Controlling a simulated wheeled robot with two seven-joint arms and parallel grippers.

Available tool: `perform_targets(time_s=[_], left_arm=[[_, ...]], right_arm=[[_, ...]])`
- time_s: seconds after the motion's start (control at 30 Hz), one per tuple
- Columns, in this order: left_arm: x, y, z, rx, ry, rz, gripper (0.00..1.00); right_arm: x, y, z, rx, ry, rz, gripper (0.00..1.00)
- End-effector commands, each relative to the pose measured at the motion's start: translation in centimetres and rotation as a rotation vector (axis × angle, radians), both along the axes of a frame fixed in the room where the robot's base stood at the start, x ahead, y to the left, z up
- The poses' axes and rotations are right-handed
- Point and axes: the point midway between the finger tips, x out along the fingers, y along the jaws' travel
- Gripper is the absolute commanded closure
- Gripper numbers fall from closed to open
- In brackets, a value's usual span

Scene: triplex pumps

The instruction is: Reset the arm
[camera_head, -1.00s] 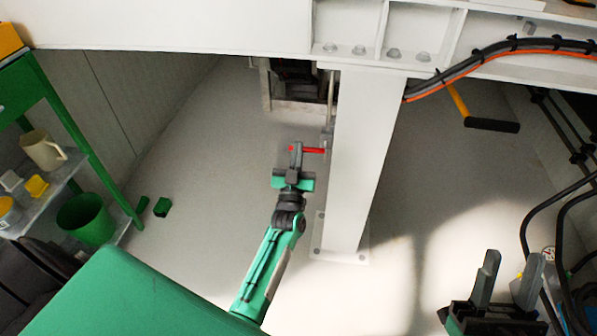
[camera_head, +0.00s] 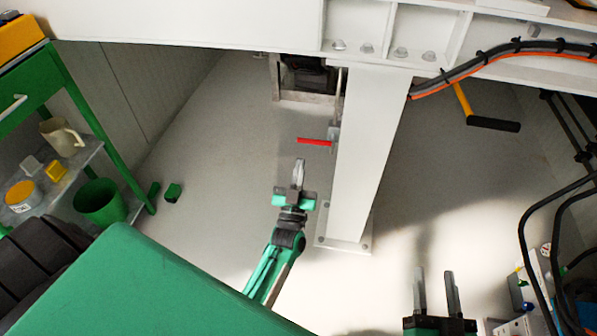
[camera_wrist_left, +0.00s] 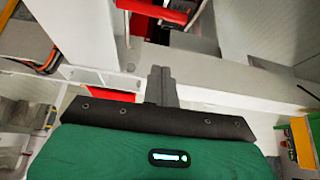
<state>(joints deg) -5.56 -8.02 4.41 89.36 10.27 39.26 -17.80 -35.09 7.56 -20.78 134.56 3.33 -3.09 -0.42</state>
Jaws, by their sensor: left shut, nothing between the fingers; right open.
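My left gripper (camera_head: 298,172) is shut and empty in the middle of the head view. It hangs below and a little left of a red lever handle (camera_head: 314,142), apart from it. The lever sits on a pipe beside the white column (camera_head: 365,150) and points left. In the left wrist view the shut fingers (camera_wrist_left: 160,80) show at the centre, with a red handle (camera_wrist_left: 150,10) beyond them near the top. My right gripper (camera_head: 436,290) is at the bottom right of the head view, with its two fingers apart and nothing between them.
A green shelf cart (camera_head: 85,140) at the left holds a beige jug (camera_head: 62,137) and a green bin (camera_head: 101,200). The floor (camera_head: 225,160) left of the column is mostly clear.

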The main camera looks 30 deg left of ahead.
Motion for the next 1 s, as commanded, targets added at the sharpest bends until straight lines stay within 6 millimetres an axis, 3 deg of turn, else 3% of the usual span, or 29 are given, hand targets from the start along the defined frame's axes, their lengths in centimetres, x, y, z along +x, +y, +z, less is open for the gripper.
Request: perform_targets(time_s=[0.17, 0.77, 0.87, 1.0], left_arm=[[-0.9, -0.3, -0.5, 0.000, -0.001, 0.000, 1.00], [-1.3, -0.5, -0.4, 0.004, 0.008, -0.016, 1.00], [-2.3, -1.7, 0.3, 0.011, 0.035, -0.078, 1.00], [-5.4, -5.4, 2.0, 0.014, 0.119, -0.239, 1.00]], right_arm=[[-0.1, 0.1, -0.4, -0.006, 0.022, 0.005, 0.56], [-0.1, 0.1, -0.5, -0.006, 0.022, 0.004, 0.56], [-0.1, 0.1, -0.5, -0.006, 0.022, 0.004, 0.56], [-0.1, 0.1, -0.5, -0.006, 0.022, 0.004, 0.56]])
